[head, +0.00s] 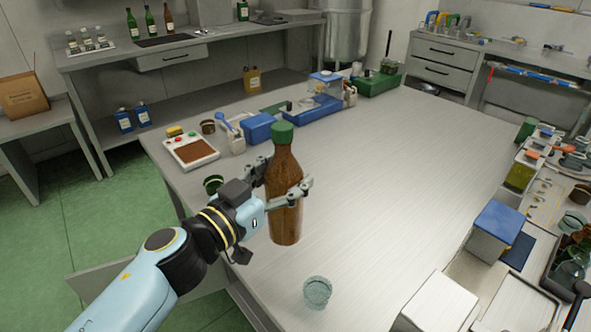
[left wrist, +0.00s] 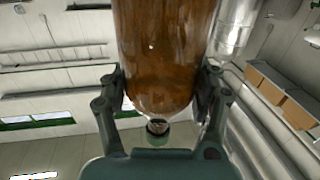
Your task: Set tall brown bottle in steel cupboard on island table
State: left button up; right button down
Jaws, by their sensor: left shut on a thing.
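The tall brown bottle (head: 285,200) has a green cap and is upright over the near left part of the pale steel island table (head: 400,180). My left gripper (head: 290,193) is shut around the bottle's body. The left wrist view also shows the brown bottle (left wrist: 165,45) between both fingers of the left gripper (left wrist: 160,95), cap toward the bottom of the picture. I cannot tell whether the bottle's base touches the table. No steel cupboard is clearly recognisable; a grey panel (head: 100,278) juts out at the table's left side, partly behind my arm. My right gripper is out of view.
A clear glass (head: 317,292) stands near the bottle. A control box (head: 191,152), a blue box (head: 258,128) and other items line the far left edge. A blue-topped box (head: 497,230) and trays crowd the right. The table's middle is clear.

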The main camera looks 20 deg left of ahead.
pick_arm(q)
jog(key=w+a+f+b, duration=0.6)
jog(key=a+f+b, duration=0.3)
jog(key=f, duration=0.1)
jog(key=shift+w+a+f, duration=0.25)
jog(key=shift+f, duration=0.1)
jog(key=o, duration=1.7)
jog(key=shift+f+b, duration=0.25)
jog(key=shift+b, duration=0.05)
